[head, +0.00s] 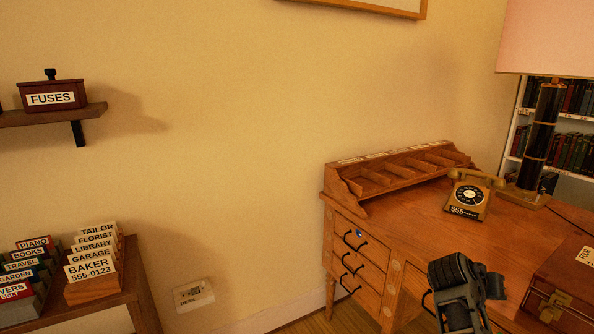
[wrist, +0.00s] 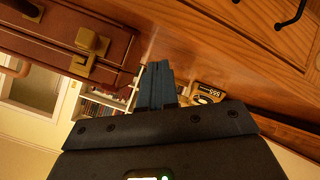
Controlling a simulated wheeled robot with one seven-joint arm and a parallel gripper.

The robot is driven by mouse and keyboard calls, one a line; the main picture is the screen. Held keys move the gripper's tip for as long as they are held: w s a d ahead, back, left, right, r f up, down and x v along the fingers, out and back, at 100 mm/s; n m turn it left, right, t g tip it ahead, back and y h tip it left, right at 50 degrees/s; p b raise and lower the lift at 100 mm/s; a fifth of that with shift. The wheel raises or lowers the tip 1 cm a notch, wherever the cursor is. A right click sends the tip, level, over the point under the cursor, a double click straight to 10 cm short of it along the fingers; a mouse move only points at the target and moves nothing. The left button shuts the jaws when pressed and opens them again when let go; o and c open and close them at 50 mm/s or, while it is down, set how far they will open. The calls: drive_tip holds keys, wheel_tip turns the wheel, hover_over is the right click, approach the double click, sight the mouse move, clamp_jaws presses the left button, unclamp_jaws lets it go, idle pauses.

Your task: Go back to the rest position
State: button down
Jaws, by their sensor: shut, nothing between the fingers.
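My gripper (head: 460,290) is at the lower right of the head view, in front of the wooden desk (head: 405,215). In the wrist view my gripper's two dark fingers (wrist: 157,85) are pressed together with nothing between them. The wrist view is tilted, with the desk front and a drawer handle at the upper right. My gripper appears close to the desk's front; I cannot tell the exact gap.
A rotary telephone (head: 470,194), a lamp (head: 540,135) and a latched wooden case (head: 565,285) stand on the desk. A card stand (head: 92,290) is on the side table at left. A fuse box (head: 52,95) sits on a wall shelf (head: 50,116).

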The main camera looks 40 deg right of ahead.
drive_tip(key=s+a+f+n+t+y, duration=0.25)
drive_tip(key=a+n+t, duration=0.35)
drive_tip(key=a, duration=0.7)
drive_tip(key=s+a+f+n+t+y, duration=0.2)
drive_tip(key=a+f+n+t, duration=0.35)
drive_tip(key=a, duration=0.75)
drive_tip(key=s+a+r+t+y, duration=0.2)
drive_tip(key=s+a+r+y, duration=0.1)
drive_tip(key=s+a+r, duration=0.4)
drive_tip(key=s+a+r+n+t+y, duration=0.1)
drive_tip(key=s+a+r+t+y, duration=0.2)
drive_tip(key=a, duration=0.9)
drive_tip(key=s+r, duration=0.3)
drive_tip(key=r, duration=0.2)
drive_tip(key=shift+s+r, duration=0.2)
drive_tip(key=shift+s, duration=0.2)
drive_tip(key=shift+d+n+t+y, duration=0.1)
drive_tip(key=shift+n+t+y, duration=0.15)
